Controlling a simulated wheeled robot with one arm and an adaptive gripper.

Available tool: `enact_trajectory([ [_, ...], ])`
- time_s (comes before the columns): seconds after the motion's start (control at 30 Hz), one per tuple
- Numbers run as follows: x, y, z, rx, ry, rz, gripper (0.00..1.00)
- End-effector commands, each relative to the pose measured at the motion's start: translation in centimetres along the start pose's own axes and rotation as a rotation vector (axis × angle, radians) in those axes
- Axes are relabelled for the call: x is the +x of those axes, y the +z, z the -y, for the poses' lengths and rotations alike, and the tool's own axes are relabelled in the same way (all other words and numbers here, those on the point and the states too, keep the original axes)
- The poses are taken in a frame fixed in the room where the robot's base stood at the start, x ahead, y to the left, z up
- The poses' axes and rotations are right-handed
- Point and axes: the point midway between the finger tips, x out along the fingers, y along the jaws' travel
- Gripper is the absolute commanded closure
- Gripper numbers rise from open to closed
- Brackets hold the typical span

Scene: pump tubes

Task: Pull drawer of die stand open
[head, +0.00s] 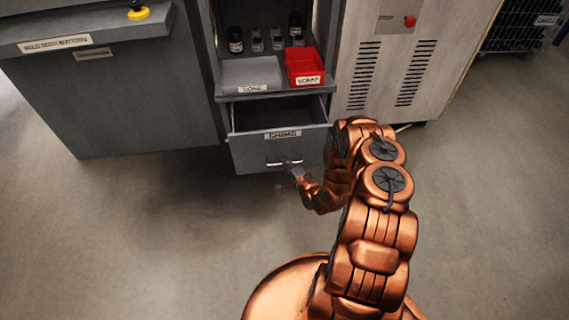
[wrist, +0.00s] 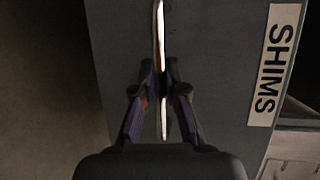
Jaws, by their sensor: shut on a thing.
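The die stand's grey drawer (head: 250,152), labelled SHIMS, stands pulled out from the stand, and its dark inside shows from above. Its bar handle (head: 278,163) is on the front face. My gripper (head: 287,167) is at the handle in the head view. In the wrist view the two fingers of my gripper (wrist: 161,92) are shut on the bright handle bar (wrist: 158,35), with the drawer front (wrist: 215,60) behind. The SHIMS label (wrist: 271,65) is at the right there. The drawer's contents cannot be made out.
Above the drawer, the stand's shelf holds a grey DONE tray (head: 235,78), a red SCRAP bin (head: 304,67) and several small jars. A grey cabinet (head: 125,105) stands left and a vented machine (head: 385,75) right. The floor (head: 150,220) in front is clear.

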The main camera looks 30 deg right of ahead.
Motion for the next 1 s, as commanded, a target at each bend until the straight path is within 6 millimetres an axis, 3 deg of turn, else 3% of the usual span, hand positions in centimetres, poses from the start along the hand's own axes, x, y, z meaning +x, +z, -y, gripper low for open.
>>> enact_trajectory([
  [0.03,0.0,0.3,-0.1,0.001,0.002,0.008,1.0],
  [0.07,0.0,0.3,-0.1,0.001,0.002,0.008,0.87],
  [0.1,0.0,0.3,-0.1,0.001,0.002,0.007,0.83],
  [0.3,0.0,0.2,-0.1,0.001,0.001,0.004,0.63],
  [0.67,-0.3,0.2,0.0,0.0,0.001,0.004,0.63],
  [0.87,-2.5,0.1,0.0,0.001,0.003,0.002,0.63],
  [1.0,-5.3,0.0,-0.1,0.003,0.003,0.0,0.63],
])
